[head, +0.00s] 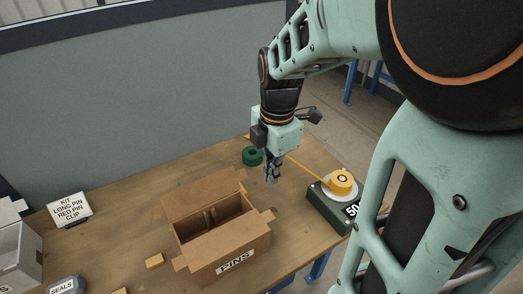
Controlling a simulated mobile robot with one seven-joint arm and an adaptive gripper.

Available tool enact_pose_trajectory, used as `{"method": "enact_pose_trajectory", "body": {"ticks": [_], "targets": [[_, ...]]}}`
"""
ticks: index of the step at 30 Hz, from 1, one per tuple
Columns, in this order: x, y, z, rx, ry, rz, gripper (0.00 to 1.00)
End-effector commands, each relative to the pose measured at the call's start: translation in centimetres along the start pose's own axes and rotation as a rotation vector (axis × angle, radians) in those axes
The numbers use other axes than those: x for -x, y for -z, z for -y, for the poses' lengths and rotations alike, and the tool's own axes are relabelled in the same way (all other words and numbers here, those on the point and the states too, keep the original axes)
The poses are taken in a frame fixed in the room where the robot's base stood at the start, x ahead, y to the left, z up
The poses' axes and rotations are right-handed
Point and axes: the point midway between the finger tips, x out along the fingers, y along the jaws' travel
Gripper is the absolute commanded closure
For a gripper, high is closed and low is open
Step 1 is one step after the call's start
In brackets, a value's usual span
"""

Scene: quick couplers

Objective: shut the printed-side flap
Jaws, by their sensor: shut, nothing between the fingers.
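An open cardboard box (223,268) with a white label reading PINS stands on the wooden table. Its far flap (207,191) stands up and leans back. The box interior is open to view. My gripper (272,181) is shut and empty, pointing down, above and behind the right end of the box, apart from it.
A green tape roll (252,157) lies behind my gripper. A dark scale (335,211) with a yellow roll (341,182) on its plate stands at the right. A grey partition rises behind.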

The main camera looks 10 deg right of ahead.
Motion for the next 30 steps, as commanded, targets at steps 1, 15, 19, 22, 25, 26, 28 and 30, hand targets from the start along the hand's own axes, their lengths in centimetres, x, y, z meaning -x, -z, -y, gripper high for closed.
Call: {"method": "enact_pose_trajectory", "body": {"ticks": [1,15,19,22,25,26,28,30], "targets": [[-0.3,0.1,0.1,0.006,0.001,0.0,1.0],[-7.7,0.1,0.1,0.003,0.002,-0.001,1.0],[-9.6,0.1,0.1,0.003,0.002,-0.001,1.0],[-11.0,0.1,0.1,0.003,0.002,-0.001,1.0],[-12.2,0.1,0.1,0.003,0.002,-0.001,1.0],[-12.5,0.1,0.1,0.003,0.002,-0.001,1.0],[-13.1,0.1,0.1,0.002,0.002,0.0,1.0],[-13.5,0.1,0.1,0.002,0.001,0.0,1.0]]}}
